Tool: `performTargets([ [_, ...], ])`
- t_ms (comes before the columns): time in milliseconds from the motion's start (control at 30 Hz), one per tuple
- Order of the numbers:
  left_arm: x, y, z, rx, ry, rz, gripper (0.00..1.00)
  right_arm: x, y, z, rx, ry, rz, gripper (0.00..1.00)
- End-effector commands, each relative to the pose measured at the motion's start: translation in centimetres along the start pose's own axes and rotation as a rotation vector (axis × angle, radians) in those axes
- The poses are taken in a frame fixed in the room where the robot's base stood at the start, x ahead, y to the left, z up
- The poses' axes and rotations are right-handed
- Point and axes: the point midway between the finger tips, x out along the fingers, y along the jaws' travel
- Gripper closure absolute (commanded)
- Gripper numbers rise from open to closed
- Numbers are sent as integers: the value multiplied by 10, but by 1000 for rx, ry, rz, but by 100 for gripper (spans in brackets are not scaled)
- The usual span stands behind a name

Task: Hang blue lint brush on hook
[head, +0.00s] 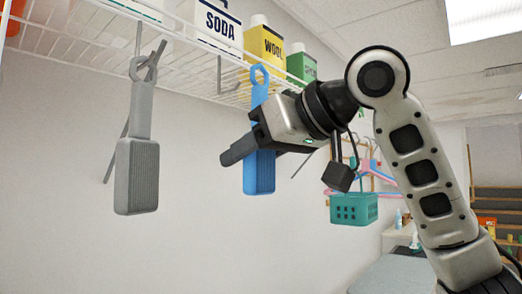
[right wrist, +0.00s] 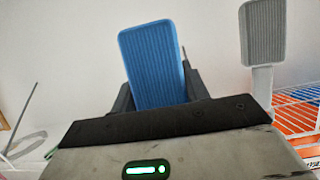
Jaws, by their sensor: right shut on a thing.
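The blue lint brush (head: 259,172) hangs upright, ring end up and ribbed pad down, and it also shows in the right wrist view (right wrist: 153,66). My right gripper (head: 250,143) is shut on it around its middle. The brush's ring (head: 259,76) is level with the wire shelf's front edge. A thin metal hook (head: 220,74) drops from the shelf just left of the ring. I cannot tell whether any hook passes through the ring. My left gripper is not in view.
A grey lint brush (head: 136,175) hangs from the wire shelf (head: 90,45) at left. A teal basket (head: 353,208) hangs farther right. The wall below is bare.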

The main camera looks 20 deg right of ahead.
Motion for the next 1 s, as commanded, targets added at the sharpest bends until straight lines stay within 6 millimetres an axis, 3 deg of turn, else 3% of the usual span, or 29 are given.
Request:
performTargets([
  [1000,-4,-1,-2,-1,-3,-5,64,58,0,-13,0,-1,0,83],
])
